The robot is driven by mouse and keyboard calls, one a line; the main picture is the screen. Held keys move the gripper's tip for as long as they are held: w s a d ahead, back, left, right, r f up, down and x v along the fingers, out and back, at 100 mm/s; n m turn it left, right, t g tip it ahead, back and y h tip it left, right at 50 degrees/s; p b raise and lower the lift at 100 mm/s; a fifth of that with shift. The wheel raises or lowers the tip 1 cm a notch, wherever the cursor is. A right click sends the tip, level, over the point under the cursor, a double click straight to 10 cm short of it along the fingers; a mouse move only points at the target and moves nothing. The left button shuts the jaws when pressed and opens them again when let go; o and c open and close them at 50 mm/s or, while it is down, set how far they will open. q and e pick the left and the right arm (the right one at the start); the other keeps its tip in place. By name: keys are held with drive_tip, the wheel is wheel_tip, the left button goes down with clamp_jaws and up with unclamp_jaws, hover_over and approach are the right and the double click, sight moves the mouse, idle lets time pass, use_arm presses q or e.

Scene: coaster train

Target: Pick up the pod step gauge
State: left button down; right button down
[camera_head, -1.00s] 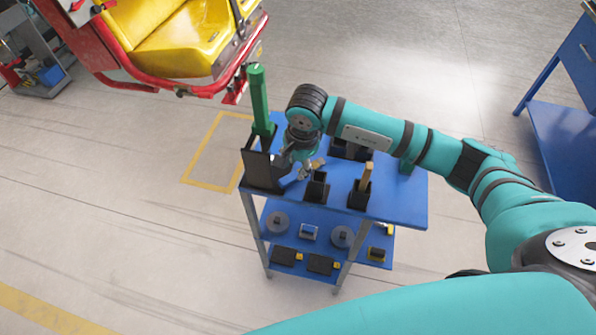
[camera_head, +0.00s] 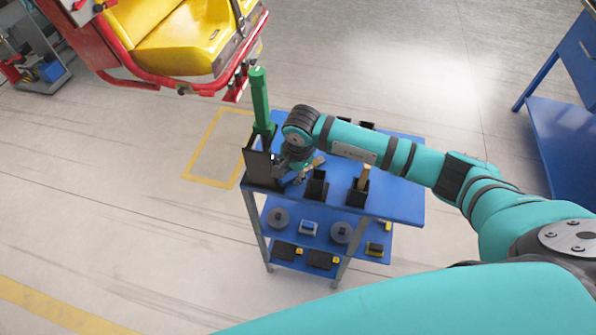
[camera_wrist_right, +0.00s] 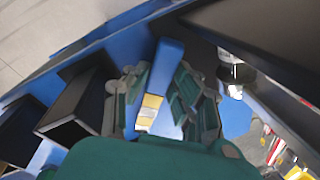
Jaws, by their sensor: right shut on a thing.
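My right gripper (camera_head: 297,172) is low over the blue cart top, beside a tall black holder. In the right wrist view its fingers (camera_wrist_right: 160,88) are shut on a blue bar (camera_wrist_right: 168,62) with a yellow-cream patch between the fingers. I take this bar to be the pod step gauge. In the head view the gripper and arm hide most of it, and a small tan piece (camera_head: 318,162) shows just right of the fingers. Whether the bar still touches the cart, I cannot tell. My left gripper is not in view.
The blue cart (camera_head: 400,205) carries a black holder (camera_head: 262,168) with a green post (camera_head: 260,95), and small black boxes (camera_head: 317,186). Its shelves hold discs and small parts. A red-and-yellow ride car (camera_head: 185,45) stands behind left. A blue bench (camera_head: 560,130) is at right.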

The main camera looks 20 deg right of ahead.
sight(293, 175)
drive_tip(key=shift+r, duration=0.2)
wheel_tip(293, 175, up, 18)
drive_tip(key=b, duration=0.4)
drive_tip(key=shift+f, duration=0.15)
idle(1.1)
